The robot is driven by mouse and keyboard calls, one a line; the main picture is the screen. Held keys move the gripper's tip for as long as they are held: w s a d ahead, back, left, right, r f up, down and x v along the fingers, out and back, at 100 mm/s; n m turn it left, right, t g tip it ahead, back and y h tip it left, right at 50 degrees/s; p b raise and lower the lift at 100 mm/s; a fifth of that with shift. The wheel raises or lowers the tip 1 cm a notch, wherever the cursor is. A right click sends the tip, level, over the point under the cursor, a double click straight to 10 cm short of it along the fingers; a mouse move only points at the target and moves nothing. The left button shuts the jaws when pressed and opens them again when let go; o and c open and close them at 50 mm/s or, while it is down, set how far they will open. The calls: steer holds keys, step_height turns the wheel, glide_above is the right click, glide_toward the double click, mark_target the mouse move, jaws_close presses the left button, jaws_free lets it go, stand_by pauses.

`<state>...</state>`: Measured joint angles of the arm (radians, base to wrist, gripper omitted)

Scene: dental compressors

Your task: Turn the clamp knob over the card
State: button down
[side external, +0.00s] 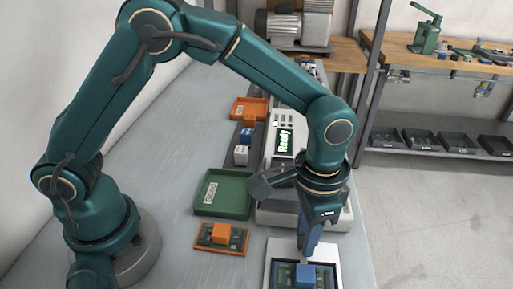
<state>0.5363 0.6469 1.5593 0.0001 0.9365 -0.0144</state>
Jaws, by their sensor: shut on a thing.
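A green card (325,277) with a blue block (305,275) lies in a white-framed fixture (270,268) at the bottom edge of the side external view, partly cut off. My gripper (304,256) points down just above the card's back edge, next to the blue block. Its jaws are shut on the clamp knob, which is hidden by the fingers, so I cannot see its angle.
A tester with a lit "Ready" screen (285,141) stands behind my wrist. A green tray (225,194), an orange-framed card (221,238) and an orange tray (248,108) lie left of it. The bench's left side (170,150) is clear.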

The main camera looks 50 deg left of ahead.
stand_by(0.4)
steer(key=c, duration=0.6)
jaws_free()
steer(key=shift+r, duration=0.15)
steer(key=shift+r, duration=2.45)
